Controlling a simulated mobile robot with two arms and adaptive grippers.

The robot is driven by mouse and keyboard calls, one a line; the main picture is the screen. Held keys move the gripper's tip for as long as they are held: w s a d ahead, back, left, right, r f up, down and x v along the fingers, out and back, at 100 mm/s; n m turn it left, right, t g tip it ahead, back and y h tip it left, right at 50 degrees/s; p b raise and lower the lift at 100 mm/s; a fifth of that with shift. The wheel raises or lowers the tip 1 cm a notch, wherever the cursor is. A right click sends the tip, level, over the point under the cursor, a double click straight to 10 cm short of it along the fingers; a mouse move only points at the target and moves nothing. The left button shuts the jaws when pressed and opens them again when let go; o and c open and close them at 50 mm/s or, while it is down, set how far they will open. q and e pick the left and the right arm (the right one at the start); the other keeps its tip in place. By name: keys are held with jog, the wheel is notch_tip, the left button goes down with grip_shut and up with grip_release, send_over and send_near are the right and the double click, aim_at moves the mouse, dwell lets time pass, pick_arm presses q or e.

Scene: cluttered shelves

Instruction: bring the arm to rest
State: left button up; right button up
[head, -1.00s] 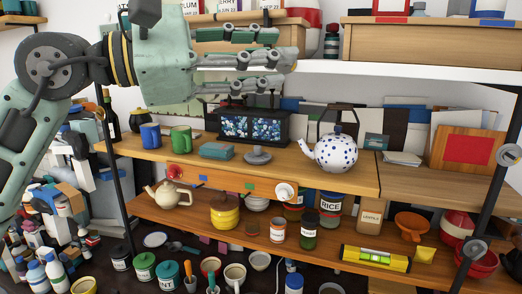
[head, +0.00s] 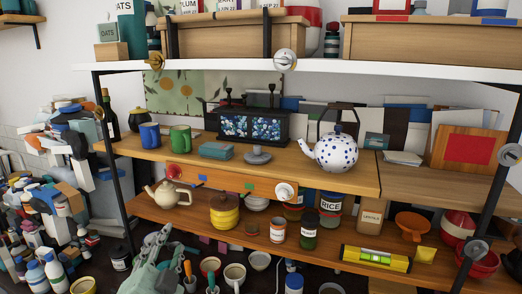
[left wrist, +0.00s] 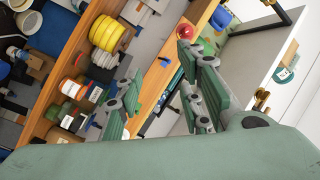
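My left gripper (head: 166,252) shows at the bottom left of the head view, low in front of the lower shelf. Only its green hand and fingers show there; the rest of the arm is out of the picture. In the left wrist view the fingers of the left gripper (left wrist: 158,70) stand apart with nothing between them, so it is open and empty. My right gripper is in neither view.
A cream teapot (head: 168,196) and a yellow pot (head: 225,214) stand on the lower shelf near the hand. A spotted teapot (head: 337,153) stands on the middle shelf. Bottles, jars and mugs crowd the floor area below. A spirit level (head: 376,259) lies right.

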pick_arm(q)
jog(key=s+a+f+n+g, duration=0.1)
jog(key=s+f+n+g, duration=0.15)
jog(key=s+f, duration=0.45)
jog(key=s+a+f+n+g, duration=0.15)
jog(key=s+f+g, duration=0.25)
jog(key=f, duration=0.7)
jog(key=s+d+f+n+g+h, duration=0.15)
jog(key=s+f+g, duration=0.35)
jog(key=s, duration=0.5)
jog(key=s+d+f+n+g, duration=0.1)
jog(key=s+f+n+g, duration=0.15)
jog(key=s+f, duration=0.55)
notch_tip(320, 180, down, 30)
jog(key=s+r+m+g+b, duration=0.1)
jog(key=s+g+b, duration=0.15)
jog(key=b, duration=0.35)
jog(key=s+a+f+b, duration=0.1)
jog(key=s+f+b, duration=0.1)
jog(key=s+f, duration=0.6)
jog(key=s+a+f+b, duration=0.2)
jog(key=s+f, duration=0.7)
jog(key=f, duration=0.6)
jog(key=shift+s+f+b, duration=0.2)
jog(key=shift+s+b, duration=0.05)
jog(key=shift+b, duration=0.6)
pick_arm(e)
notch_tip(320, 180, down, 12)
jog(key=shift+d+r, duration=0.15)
